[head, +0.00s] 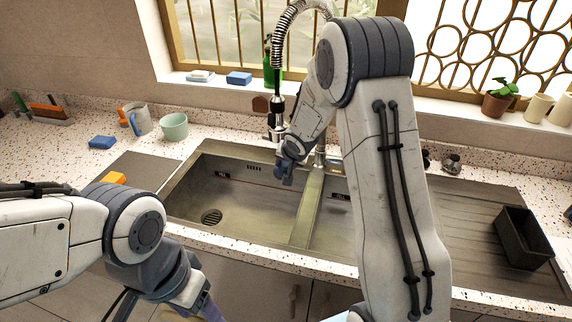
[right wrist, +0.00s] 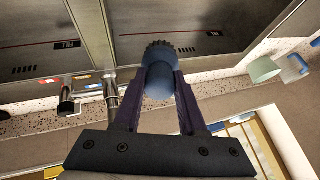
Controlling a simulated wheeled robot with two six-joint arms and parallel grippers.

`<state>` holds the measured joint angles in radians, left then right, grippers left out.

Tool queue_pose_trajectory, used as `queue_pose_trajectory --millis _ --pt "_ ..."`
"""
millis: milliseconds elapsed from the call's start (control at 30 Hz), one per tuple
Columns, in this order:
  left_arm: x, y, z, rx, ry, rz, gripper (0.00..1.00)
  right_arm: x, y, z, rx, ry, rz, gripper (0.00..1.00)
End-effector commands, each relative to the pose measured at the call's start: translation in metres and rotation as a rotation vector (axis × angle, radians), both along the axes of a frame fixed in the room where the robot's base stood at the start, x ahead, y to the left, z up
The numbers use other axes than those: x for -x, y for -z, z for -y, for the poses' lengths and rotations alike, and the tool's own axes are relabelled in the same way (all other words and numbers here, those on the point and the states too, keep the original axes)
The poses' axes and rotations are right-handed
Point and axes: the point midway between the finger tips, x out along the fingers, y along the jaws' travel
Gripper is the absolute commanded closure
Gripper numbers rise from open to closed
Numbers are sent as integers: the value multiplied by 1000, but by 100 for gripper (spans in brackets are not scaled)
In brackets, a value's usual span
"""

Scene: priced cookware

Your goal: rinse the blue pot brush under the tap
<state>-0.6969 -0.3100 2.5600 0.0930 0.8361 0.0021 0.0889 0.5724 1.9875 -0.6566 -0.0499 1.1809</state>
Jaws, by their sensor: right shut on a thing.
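In the right wrist view my right gripper (right wrist: 160,92) is shut on the blue pot brush (right wrist: 158,70), a rounded blue head with dark bristles at its far end. In the head view this gripper (head: 285,175) is over the sink's left basin (head: 240,190), near the divider. The brush cannot be made out clearly there. The tap (head: 278,108), with a coiled metal hose and black spray head, stands behind the gripper. No water stream is visible. My left gripper (head: 203,308) hangs low in front of the counter, its fingertips cut off or unclear.
A grey-blue mug (head: 139,118) and green cup (head: 174,127) stand left of the sink. A blue sponge (head: 102,142) lies nearby. A black bin (head: 524,238) stands on the right drainboard. Plant (head: 500,95), cups and a green bottle (head: 272,68) line the sill.

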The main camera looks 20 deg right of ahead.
Motion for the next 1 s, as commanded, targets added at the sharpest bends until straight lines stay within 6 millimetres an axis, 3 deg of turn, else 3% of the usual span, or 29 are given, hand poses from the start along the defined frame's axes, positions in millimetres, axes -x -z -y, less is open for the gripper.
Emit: queue_pose_trajectory --millis 433,1000 --pt "0 3 0 0 0 0 39 3 1 1 -1 1 0 100" --pt "0 22 0 0 0 0 39 48 1 7 -1 1 0 100"
